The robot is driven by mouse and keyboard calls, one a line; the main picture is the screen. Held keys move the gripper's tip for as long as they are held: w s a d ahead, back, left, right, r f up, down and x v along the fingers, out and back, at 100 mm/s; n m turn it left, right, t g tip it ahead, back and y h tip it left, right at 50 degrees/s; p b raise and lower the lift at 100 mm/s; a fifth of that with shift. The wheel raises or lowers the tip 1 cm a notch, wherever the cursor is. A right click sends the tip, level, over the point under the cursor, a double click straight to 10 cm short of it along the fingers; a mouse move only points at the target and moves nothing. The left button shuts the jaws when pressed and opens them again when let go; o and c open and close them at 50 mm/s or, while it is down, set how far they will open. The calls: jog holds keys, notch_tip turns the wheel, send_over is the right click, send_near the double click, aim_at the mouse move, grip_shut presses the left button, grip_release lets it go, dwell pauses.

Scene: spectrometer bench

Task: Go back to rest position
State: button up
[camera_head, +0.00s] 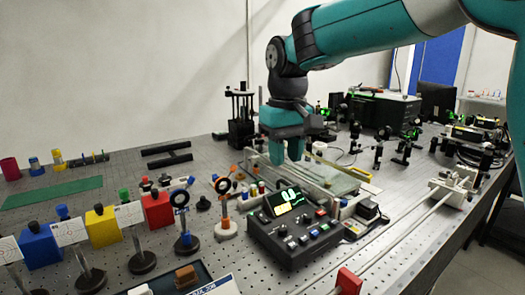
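My gripper (285,152) hangs from my teal arm near the middle of the camera_head view. Its two teal fingers point down, with a narrow gap between them and nothing visible held there. It is above the bench, behind the control box (295,238) with a lit green and yellow display. A glass-like plate assembly (335,180) lies on the bench near the fingers. How high the fingers are above it is hard to tell.
Red, yellow and blue blocks (101,226) and lens holders on posts (184,225) stand at front left. A green mat (52,192) lies at far left. A black post stage (240,118) stands behind my gripper. Several optics mounts (378,145) and a long rail (400,235) occupy the right.

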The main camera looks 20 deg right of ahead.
jog(key=shift+s, duration=0.1)
jog(key=s+a+f+n+y, duration=0.2)
jog(key=s, duration=1)
jog(key=s+a+f+n+y+p, duration=0.1)
jog(key=s+a+f+n+y, duration=0.1)
jog(key=s, duration=1)
jog(key=shift+s+a+f+n+p, duration=0.25)
jog(key=shift+s+f+n+p, duration=0.1)
jog(key=shift+f, duration=0.25)
grip_shut()
